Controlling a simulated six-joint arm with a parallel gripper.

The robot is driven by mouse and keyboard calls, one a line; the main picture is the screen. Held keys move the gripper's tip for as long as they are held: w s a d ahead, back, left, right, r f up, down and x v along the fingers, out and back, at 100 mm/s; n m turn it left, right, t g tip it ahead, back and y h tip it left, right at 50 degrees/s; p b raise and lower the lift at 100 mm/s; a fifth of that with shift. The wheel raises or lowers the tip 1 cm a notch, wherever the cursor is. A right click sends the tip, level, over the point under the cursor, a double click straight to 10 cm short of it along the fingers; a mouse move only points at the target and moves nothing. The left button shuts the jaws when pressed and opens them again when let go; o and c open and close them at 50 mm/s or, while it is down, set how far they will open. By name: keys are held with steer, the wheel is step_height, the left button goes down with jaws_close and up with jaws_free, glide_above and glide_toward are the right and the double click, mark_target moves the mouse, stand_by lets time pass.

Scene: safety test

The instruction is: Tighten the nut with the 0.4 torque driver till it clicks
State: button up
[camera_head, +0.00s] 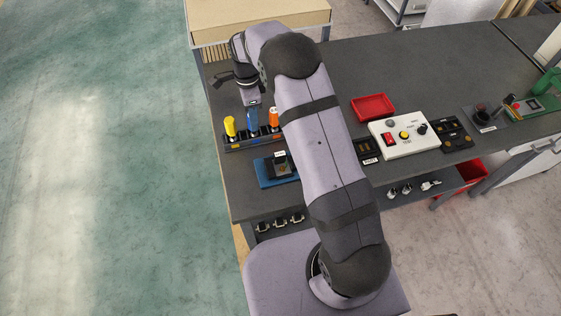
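Three drivers stand upright in a dark rack (235,146) at the table's left edge: a yellow one (230,127), a blue one (252,122) and an orange one (273,119). I cannot read which is 0.4. My gripper (251,101) points down just above the blue driver; its fingers are too small to tell open from shut, or whether they touch the handle. A dark fixture (279,164) with a small label sits on a blue mat (264,176) in front of the rack, partly behind my arm. I cannot make out the nut.
On the dark table (420,70), a red tray (373,106), a white control panel (404,135) and small dark boxes (456,133) stand right of my arm. A cardboard box (255,18) is behind. The table's back middle is clear.

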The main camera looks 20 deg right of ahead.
jaws_close()
steer(key=shift+r+p, duration=2.45)
steer(key=shift+r, duration=0.85)
